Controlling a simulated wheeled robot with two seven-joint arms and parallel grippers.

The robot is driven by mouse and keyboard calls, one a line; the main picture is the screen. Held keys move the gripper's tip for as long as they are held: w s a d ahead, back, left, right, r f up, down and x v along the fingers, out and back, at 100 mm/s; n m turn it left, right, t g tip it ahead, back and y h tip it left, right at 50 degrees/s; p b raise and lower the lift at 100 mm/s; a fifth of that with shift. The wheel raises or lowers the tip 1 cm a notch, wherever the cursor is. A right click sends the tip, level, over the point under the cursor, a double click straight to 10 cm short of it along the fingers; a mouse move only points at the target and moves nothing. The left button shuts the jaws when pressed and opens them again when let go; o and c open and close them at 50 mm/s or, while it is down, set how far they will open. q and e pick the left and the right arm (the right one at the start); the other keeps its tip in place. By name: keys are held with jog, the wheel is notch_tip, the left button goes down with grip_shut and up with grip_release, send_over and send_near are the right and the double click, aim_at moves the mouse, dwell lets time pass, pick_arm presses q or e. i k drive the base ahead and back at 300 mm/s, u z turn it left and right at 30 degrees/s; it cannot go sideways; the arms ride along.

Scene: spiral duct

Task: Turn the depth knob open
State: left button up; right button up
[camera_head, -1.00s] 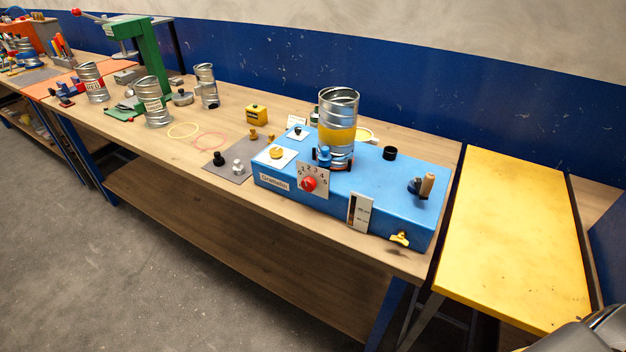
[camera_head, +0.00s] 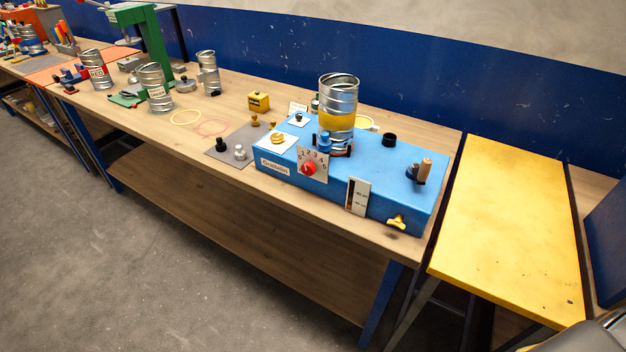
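A blue machine (camera_head: 372,172) stands on the wooden bench, with a silver spiral duct piece (camera_head: 339,93) with a yellow band upright on top. On its front face is a red knob (camera_head: 309,168) on a white plate numbered from 0 to 5. A yellow wing-shaped knob (camera_head: 397,222) sits low on the front at the right, beside a white gauge plate (camera_head: 357,196) with a dark slot. No label reading "depth" is legible, so I cannot tell which knob it names. Neither gripper is in view.
A yellow-topped table (camera_head: 510,230) stands right of the bench. Left on the bench are a grey mat (camera_head: 232,143) with small knobs, a yellow box (camera_head: 258,101), several duct pieces and a green press (camera_head: 158,45). The concrete floor (camera_head: 200,260) in front is clear.

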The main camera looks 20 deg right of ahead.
aim_at(308, 168)
jog(key=u, duration=0.05)
jog(key=k, duration=1.2)
jog(key=z, duration=0.55)
jog(key=i, duration=0.45)
jog(key=z, duration=0.75)
jog(key=i, duration=0.75)
jog(key=u, duration=0.7)
jog(key=i, duration=0.6)
jog(key=u, duration=0.75)
